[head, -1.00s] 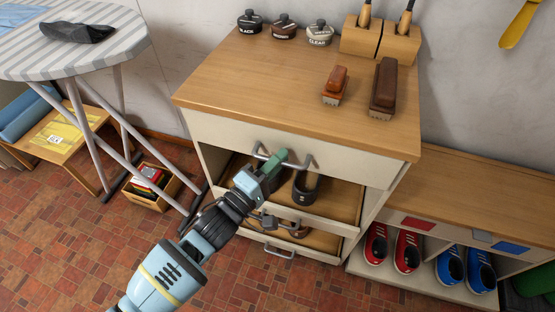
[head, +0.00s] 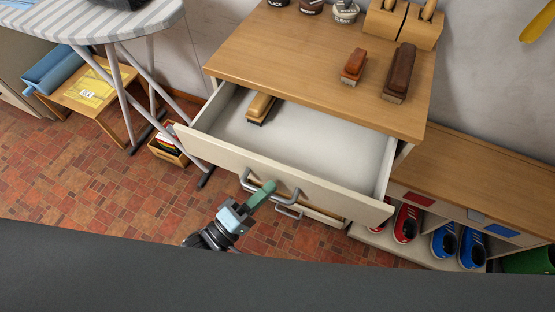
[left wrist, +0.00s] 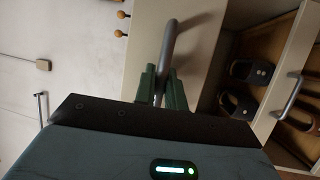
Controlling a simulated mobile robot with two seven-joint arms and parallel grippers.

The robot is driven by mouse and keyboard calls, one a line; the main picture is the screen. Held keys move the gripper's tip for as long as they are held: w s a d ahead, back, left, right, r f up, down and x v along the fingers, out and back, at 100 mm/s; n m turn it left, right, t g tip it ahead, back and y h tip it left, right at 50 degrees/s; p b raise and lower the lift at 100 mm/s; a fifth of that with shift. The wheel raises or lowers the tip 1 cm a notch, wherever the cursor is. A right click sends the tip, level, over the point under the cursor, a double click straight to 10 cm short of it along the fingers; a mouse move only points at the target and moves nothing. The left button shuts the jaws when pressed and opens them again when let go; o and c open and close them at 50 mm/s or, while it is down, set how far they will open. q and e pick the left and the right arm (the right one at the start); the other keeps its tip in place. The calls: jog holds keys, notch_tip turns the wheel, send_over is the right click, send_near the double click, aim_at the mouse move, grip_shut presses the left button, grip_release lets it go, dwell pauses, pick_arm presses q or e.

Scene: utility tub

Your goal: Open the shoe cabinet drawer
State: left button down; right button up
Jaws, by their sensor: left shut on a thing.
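The shoe cabinet (head: 300,70) has a wooden top, and its top drawer (head: 290,172) is pulled well out. A brush with a tan wooden back (head: 261,106) lies inside at the drawer's left; the rest of the white drawer floor is bare. My left gripper (head: 262,192) is at the grey bar handle (head: 285,198) on the drawer front. In the left wrist view its green fingers (left wrist: 162,88) are shut on the handle (left wrist: 169,50), one on each side. My right gripper is not in view.
Two brushes (head: 354,65) (head: 400,72), polish tins (head: 311,6) and a wooden block (head: 400,22) stand on the cabinet top. An ironing board (head: 90,22) is at left. A low bench with shoes (head: 470,190) is at right. Lower shelves with dark shoes (left wrist: 250,72) show in the wrist view.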

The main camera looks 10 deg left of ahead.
pick_arm(q)
jog(key=s+a+p, duration=0.1)
jog(key=s+a, duration=0.1)
jog(key=s, duration=0.4)
dwell(0.3)
jog(key=c, duration=1.5)
grip_release()
jog(key=shift+s, duration=0.1)
jog(key=v, duration=0.8)
jog(key=shift+b, duration=0.4)
